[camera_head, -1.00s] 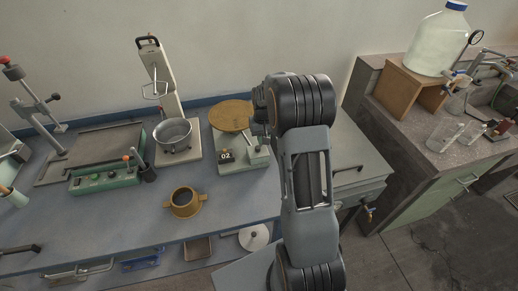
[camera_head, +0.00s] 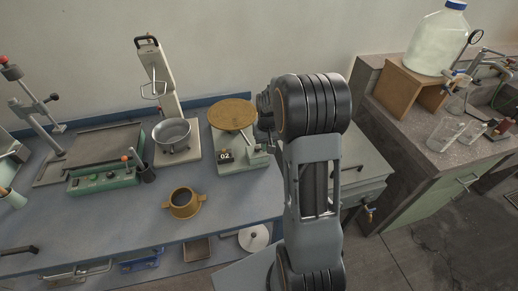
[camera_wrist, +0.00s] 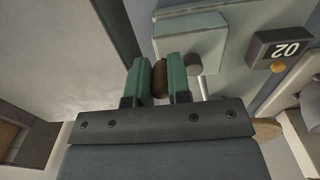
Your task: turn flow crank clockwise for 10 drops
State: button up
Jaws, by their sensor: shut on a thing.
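The device with the counter (camera_head: 225,156) stands at the right end of the blue bench; the counter reads 02. A round yellow-brown plate (camera_head: 232,115) sits on top of it. In the wrist view the counter (camera_wrist: 280,50) appears upside down, beside the pale green housing (camera_wrist: 188,42) with a metal knob and rod (camera_wrist: 195,66). My gripper (camera_wrist: 160,80) has its two green fingers closed on a brown crank handle (camera_wrist: 160,72), which shows between them. In the head view my arm hides the gripper and the handle. The crank's link to the housing is not clear.
A metal bowl (camera_head: 172,133) on a stand and a brass cup (camera_head: 184,201) are left of the device. A green control box (camera_head: 104,177) is farther left. A stone counter with a large bottle (camera_head: 438,42) and glass beakers (camera_head: 444,135) is at the right.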

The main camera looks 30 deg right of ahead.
jog(key=shift+s+a, duration=0.45)
jog(key=shift+a, duration=1.5)
